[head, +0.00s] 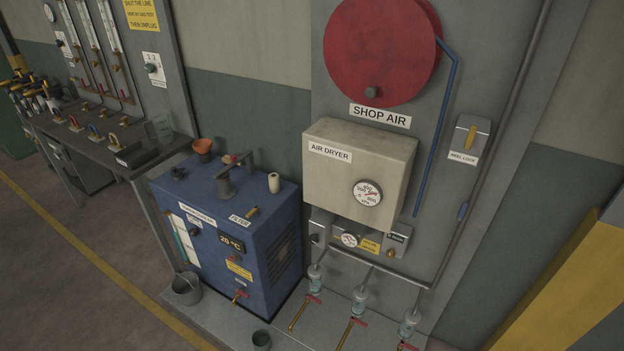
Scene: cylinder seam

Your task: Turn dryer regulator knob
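The air dryer (345,140) is a cream box labelled AIR DRYER, mounted on a grey wall panel right of centre. A round dial gauge (367,193) sits on its front. Below it is a row of small grey fittings. A small dark round knob (315,238) is on the left fitting; I cannot tell for sure that it is the regulator knob. A smaller gauge (349,240) and a yellow label (370,247) are to its right, then another fitting (396,243) with a dark label. Neither of my grippers is in view.
A blue machine (215,250) stands left of the dryer, with a bucket (186,288) beside it. A red reel (380,50) hangs above. Pipes and red-handled valves (357,322) are below. A yellow structure (555,290) fills the lower right. A workbench (100,140) stands far left.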

